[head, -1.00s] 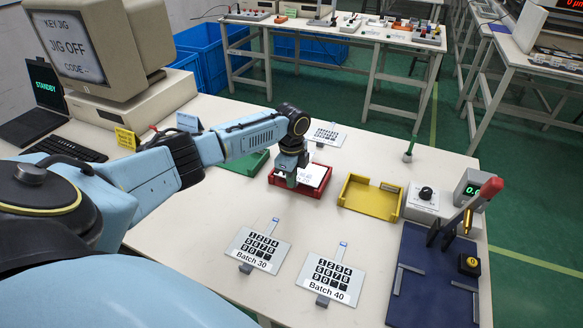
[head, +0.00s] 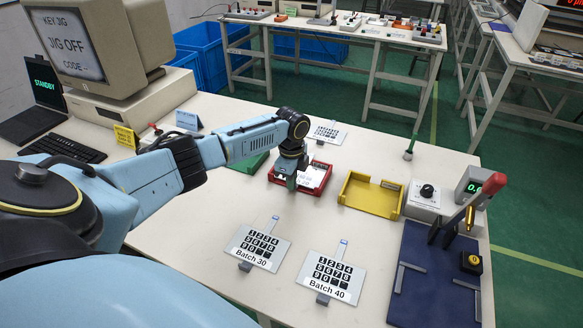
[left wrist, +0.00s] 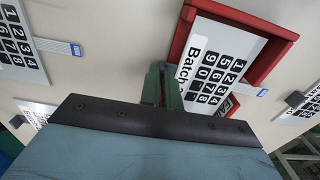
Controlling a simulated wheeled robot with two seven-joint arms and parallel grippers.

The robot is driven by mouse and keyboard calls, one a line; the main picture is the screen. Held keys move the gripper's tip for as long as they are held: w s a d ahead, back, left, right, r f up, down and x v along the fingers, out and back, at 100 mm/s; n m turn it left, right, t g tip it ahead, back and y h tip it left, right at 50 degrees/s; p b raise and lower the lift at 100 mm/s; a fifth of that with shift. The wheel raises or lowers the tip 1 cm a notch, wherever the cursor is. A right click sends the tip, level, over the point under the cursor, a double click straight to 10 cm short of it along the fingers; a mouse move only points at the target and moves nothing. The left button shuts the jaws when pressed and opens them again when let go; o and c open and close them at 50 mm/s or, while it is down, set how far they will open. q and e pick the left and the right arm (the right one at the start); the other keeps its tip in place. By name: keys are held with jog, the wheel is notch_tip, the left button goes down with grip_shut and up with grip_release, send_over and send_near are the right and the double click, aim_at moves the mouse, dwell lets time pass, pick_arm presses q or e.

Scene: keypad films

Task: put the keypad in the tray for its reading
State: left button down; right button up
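A white keypad (head: 313,177) with black keys lies in the red tray (head: 326,187). In the left wrist view the keypad (left wrist: 222,62) sits askew in the red tray (left wrist: 185,32), its short tail reaching the tray's side. Its label reads "Batch"; the number is hidden. My left gripper (head: 291,188) is low at the tray's left front. In the left wrist view its green fingers (left wrist: 163,85) stand beside the keypad's label edge, with a narrow gap between them and nothing visible in it. My right gripper is not in view.
Keypads Batch 30 (head: 258,247) and Batch 40 (head: 331,276) lie in front, another keypad (head: 327,132) behind. A yellow tray (head: 370,196) is right of the red one, a green tray (head: 252,164) left. A lever press (head: 470,215) stands right. The monitor (head: 82,45) reads "JIG OFF".

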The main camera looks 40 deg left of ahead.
pick_arm(q)
jog(key=shift+f, duration=0.25)
jog(key=c, duration=1.6)
grip_release()
jog(key=shift+o, duration=0.3)
